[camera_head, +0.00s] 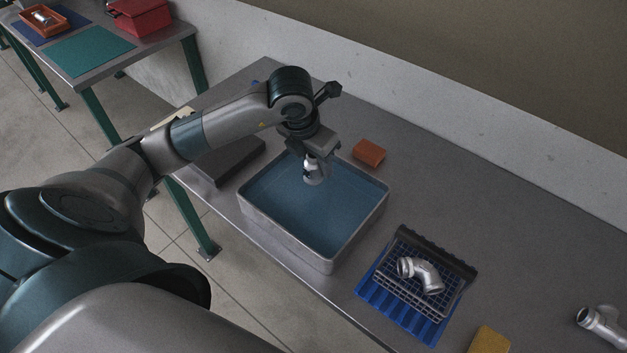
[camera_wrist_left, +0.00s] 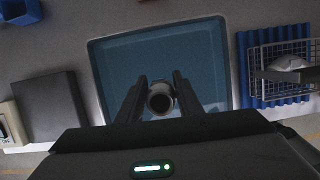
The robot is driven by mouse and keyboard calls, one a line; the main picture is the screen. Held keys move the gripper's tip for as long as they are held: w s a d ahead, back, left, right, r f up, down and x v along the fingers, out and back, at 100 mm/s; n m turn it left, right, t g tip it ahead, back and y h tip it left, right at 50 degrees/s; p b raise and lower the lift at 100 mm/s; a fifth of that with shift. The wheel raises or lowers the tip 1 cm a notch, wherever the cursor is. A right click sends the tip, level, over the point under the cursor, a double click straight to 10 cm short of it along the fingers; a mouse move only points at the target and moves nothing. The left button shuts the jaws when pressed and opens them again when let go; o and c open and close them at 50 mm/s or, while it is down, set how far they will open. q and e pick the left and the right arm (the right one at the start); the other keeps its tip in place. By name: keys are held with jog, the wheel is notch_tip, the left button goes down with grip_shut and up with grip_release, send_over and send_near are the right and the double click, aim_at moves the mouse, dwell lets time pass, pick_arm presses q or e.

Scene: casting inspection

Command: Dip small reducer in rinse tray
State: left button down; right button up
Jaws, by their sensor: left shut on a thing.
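The rinse tray (camera_head: 290,241) is a grey rectangular basin of blue liquid on the grey table. My left gripper (camera_head: 316,162) is over its back part, pointing down, and is shut on the small reducer (camera_head: 314,174), a short silvery pipe piece. In the left wrist view the small reducer (camera_wrist_left: 160,100) shows as a round open end between the two dark fingers, with the tray's blue liquid (camera_wrist_left: 205,60) behind it. I cannot tell whether its lower end touches the liquid. My right gripper is not in view.
A wire rack with a silvery elbow pipe (camera_head: 424,276) stands on a blue ribbed mat (camera_head: 372,290) right of the tray. An orange block (camera_head: 369,152) lies behind the tray, a dark slab (camera_head: 228,160) left of it. A yellow sponge-like block (camera_head: 489,341) and a pipe fitting (camera_head: 601,324) lie farther right.

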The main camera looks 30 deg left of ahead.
pick_arm(q)
jog(key=shift+r+p, duration=0.95)
jog(key=shift+r, duration=1.1)
